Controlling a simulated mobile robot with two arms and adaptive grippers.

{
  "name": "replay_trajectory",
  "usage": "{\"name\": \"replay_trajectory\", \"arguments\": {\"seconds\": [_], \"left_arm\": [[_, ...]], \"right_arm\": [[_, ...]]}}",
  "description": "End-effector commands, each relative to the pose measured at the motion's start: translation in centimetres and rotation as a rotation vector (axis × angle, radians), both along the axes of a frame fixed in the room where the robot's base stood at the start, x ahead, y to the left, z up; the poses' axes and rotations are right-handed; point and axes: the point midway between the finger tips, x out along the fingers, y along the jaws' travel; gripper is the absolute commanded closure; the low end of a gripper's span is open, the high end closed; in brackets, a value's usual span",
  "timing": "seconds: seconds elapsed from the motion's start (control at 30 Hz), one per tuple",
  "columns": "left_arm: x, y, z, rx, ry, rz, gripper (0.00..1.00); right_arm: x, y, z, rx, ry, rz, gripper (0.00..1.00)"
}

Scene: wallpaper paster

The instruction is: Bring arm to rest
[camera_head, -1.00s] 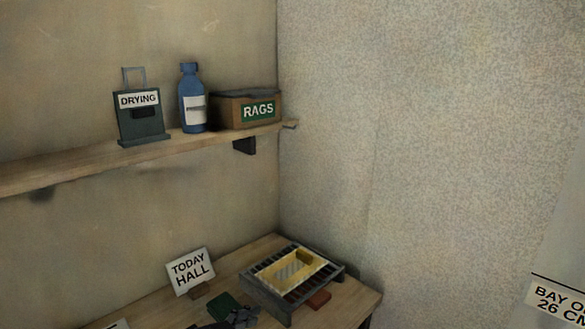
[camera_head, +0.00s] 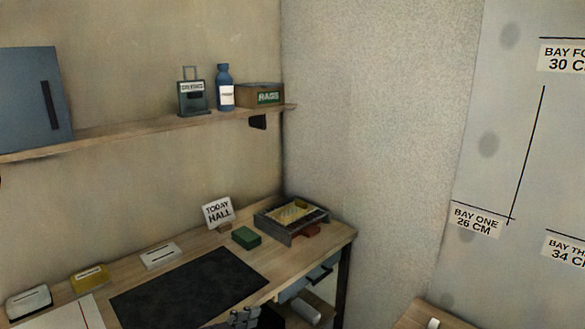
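One of my grippers (camera_head: 243,315), apparently the left, shows only in part at the bottom edge of the head view. It is over the front edge of the workbench (camera_head: 190,244), near the dark mat (camera_head: 190,288). Its fingers are small and dark, and I cannot tell whether they are open or shut. The rest of its arm is cut off by the frame. The green block (camera_head: 246,237) lies on the bench behind it, apart from it. My other gripper is not in view.
A slatted tray (camera_head: 264,222) with a yellow piece stands at the bench's right end, by a TODAY HALL sign (camera_head: 218,212). A shelf (camera_head: 150,128) above holds a blue bottle (camera_head: 225,88) and a RAGS box (camera_head: 262,96). A grey marked panel (camera_head: 500,130) is at right.

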Motion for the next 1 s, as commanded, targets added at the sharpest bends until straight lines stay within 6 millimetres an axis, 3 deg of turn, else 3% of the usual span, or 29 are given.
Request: {"name": "replay_trajectory", "arguments": {"seconds": [0.07, 0.27, 0.57, 0.67, 0.77, 0.87, 1.0], "left_arm": [[0.1, 0.2, -0.3, 0.001, 0.005, 0.007, 0.27], [1.4, 1.8, -4.0, 0.005, 0.057, 0.077, 0.27], [2.6, 5.3, -12.2, 0.035, 0.163, 0.215, 0.27], [2.3, 6.9, -16.2, 0.053, 0.214, 0.273, 0.27], [1.2, 8.9, -21.5, 0.087, 0.279, 0.339, 0.27], [-1.2, 11.3, -28.0, 0.132, 0.363, 0.414, 0.27], [-6.8, 14.1, -36.8, 0.209, 0.481, 0.495, 0.27]], "right_arm": [[-0.9, -0.1, -0.1, -0.001, 0.014, 0.000, 0.60], [-2.4, -0.1, 0.0, -0.003, 0.034, -0.001, 0.60], [1.5, 0.0, 0.4, 0.002, -0.022, -0.001, 0.60], [1.4, 0.0, 0.5, 0.002, -0.022, -0.001, 0.60], [0.7, 0.0, 0.5, 0.000, -0.010, -0.001, 0.60], [-0.3, -0.1, 0.6, -0.001, 0.005, -0.001, 0.60], [-1.3, -0.2, 0.7, -0.003, 0.020, -0.001, 0.60]]}}
